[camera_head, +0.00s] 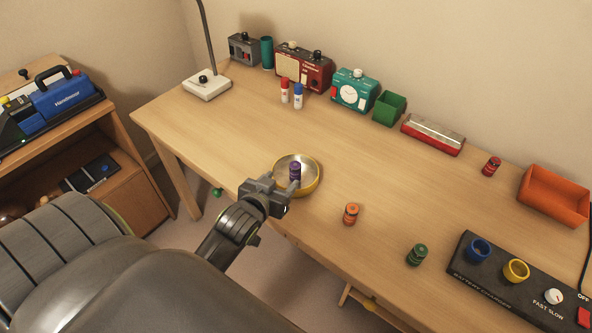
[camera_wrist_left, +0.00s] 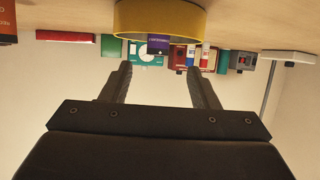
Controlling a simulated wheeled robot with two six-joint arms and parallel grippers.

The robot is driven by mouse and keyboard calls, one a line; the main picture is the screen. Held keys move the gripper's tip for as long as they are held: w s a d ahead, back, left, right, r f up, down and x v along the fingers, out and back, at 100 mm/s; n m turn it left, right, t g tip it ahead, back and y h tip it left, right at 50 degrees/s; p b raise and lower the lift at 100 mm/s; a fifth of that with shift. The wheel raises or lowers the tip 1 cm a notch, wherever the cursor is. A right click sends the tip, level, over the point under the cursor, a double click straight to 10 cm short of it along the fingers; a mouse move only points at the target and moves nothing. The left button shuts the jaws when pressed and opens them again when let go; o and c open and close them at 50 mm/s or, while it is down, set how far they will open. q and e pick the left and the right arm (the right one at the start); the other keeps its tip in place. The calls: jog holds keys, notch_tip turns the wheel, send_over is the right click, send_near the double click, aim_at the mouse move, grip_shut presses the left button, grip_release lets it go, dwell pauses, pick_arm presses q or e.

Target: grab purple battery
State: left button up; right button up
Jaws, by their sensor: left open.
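The purple battery (camera_head: 295,172) stands upright in a shallow round yellow-rimmed dish (camera_head: 312,185) near the front edge of the desk. My left gripper (camera_head: 284,190) is open at the near side of the dish, its fingers pointing toward the battery. In the left wrist view the picture is upside down; the purple battery (camera_wrist_left: 158,45) shows between and beyond the open fingertips (camera_wrist_left: 159,72), against the yellow dish (camera_wrist_left: 160,17). I cannot tell whether the fingers touch the dish. My right gripper is not in view.
An orange battery (camera_head: 351,213) and a green battery (camera_head: 417,254) stand to the right on the desk. A battery charger (camera_head: 490,292) lies at the front right, an orange bin (camera_head: 553,196) behind it. A red battery (camera_head: 491,166) is farther back. The desk's middle is clear.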

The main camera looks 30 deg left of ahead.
aim_at(293, 172)
pick_arm(q)
jog(key=x, duration=0.3)
jog(key=shift+x, duration=2.75)
jog(key=shift+s+d+f, duration=0.1)
jog(key=shift+d+f, duration=0.05)
jog(key=shift+d, duration=0.05)
